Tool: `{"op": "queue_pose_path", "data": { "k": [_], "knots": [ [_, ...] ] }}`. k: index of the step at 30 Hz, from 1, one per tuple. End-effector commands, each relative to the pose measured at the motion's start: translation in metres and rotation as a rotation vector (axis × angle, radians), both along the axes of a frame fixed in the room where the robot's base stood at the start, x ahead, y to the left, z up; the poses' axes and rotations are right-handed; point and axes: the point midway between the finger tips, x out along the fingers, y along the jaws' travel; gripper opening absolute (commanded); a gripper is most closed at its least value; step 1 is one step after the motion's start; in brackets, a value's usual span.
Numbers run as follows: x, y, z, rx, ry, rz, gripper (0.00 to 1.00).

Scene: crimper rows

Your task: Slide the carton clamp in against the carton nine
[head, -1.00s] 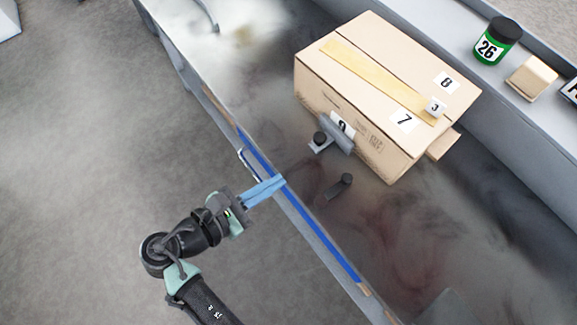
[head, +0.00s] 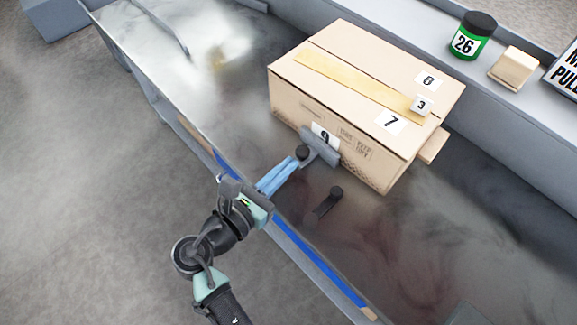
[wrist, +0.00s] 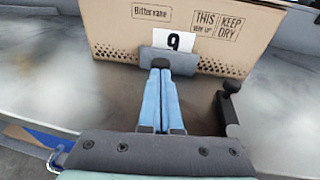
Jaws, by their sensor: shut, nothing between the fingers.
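The carton clamp, a grey pad (head: 321,147) with a black knob (head: 303,152), sits at that side and hides part of the 9. I cannot tell whether the pad touches the carton. My gripper (head: 296,162) has its blue fingers shut and empty, tips at the knob. In the wrist view the fingertips (wrist: 160,72) reach up to the pad (wrist: 168,61); contact is unclear.
A dark lever (head: 328,201) stands right of my fingers. A blue-striped bench edge (head: 310,262) passes beneath my gripper. A green jar 26 (head: 472,37) and a wooden block (head: 514,67) stand on the back ledge.

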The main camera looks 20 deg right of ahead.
Motion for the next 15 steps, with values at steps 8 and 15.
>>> {"op": "queue_pose_path", "data": {
  "k": [8,15],
  "knots": [
    [0.006,-0.0112,-0.0023,0.001,0.0,0.0,0.0],
    [0.006,-0.0112,-0.0018,0.0,0.0,0.0,0.0]
  ]
}}
